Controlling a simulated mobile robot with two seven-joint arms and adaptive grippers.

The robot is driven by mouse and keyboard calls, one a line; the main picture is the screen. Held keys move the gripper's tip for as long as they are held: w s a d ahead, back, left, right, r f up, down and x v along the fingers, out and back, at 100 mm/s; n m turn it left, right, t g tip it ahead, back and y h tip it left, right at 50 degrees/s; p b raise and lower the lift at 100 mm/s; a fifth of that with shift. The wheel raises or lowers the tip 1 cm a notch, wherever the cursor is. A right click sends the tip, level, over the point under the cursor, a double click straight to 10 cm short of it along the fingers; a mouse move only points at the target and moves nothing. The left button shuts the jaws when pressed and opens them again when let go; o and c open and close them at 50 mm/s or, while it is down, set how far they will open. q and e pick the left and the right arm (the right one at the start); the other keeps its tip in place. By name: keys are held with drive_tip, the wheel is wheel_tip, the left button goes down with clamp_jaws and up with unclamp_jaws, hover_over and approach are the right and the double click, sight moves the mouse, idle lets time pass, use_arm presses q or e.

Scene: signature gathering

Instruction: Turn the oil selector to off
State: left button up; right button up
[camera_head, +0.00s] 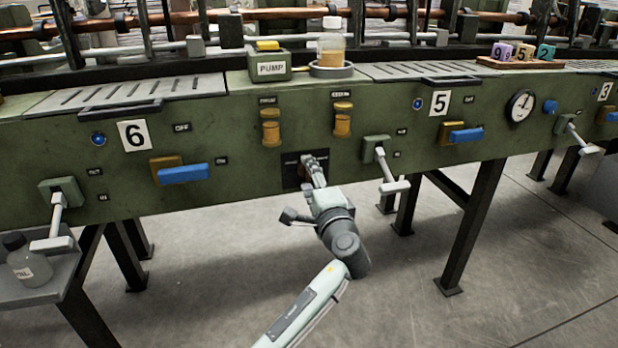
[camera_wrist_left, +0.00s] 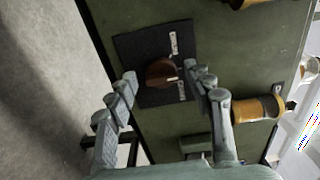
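The oil selector appears to be the round brown knob (camera_wrist_left: 160,72) on a black square plate (camera_wrist_left: 150,42) in the left wrist view. A pale mark on its edge lies between two white labels too small to read. My left gripper (camera_wrist_left: 161,76) is open, its fingers on either side of the knob; contact cannot be told. In the head view the black plate (camera_head: 290,176) is on the green panel's front, and my left gripper (camera_head: 314,168) reaches it from below, hiding most of the knob. My right gripper is not in view.
Amber fittings (camera_head: 271,128) sit above the plate. A grey lever (camera_head: 388,172) juts out to the right and another (camera_head: 57,222) at far left. A bottle (camera_head: 331,42) stands on top near the PUMP box (camera_head: 271,66).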

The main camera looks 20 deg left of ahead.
use_arm(q)
drive_tip(key=v, duration=0.7)
drive_tip(key=shift+s, duration=0.2)
drive_tip(key=shift+d, duration=0.1)
drive_tip(key=s+a+f+n+g+h+p, duration=0.1)
drive_tip(key=s+a+f+n+g+h, duration=0.2)
drive_tip(key=f, duration=0.6)
drive_tip(key=s+a+f+g+p, duration=0.1)
drive_tip(key=s+a+f+g, duration=0.25)
drive_tip(key=s+f, duration=0.4)
drive_tip(key=s+a+f+n+g+h+p, duration=0.1)
drive_tip(key=s+a+f+n+g+h, duration=0.1)
drive_tip(key=s+f, duration=0.5)
drive_tip(key=s+a+f+n+g+h+p, duration=0.1)
drive_tip(key=s+a+f+n+g+h, duration=0.1)
drive_tip(key=s+f, duration=0.5)
drive_tip(key=s+n+g+h, duration=0.1)
drive_tip(key=s+n, duration=0.1)
drive_tip(key=s, duration=0.2)
drive_tip(key=shift+s+a+n+p, duration=0.3)
drive_tip(key=shift+s+a+p, duration=0.05)
drive_tip(key=shift+a, duration=0.05)
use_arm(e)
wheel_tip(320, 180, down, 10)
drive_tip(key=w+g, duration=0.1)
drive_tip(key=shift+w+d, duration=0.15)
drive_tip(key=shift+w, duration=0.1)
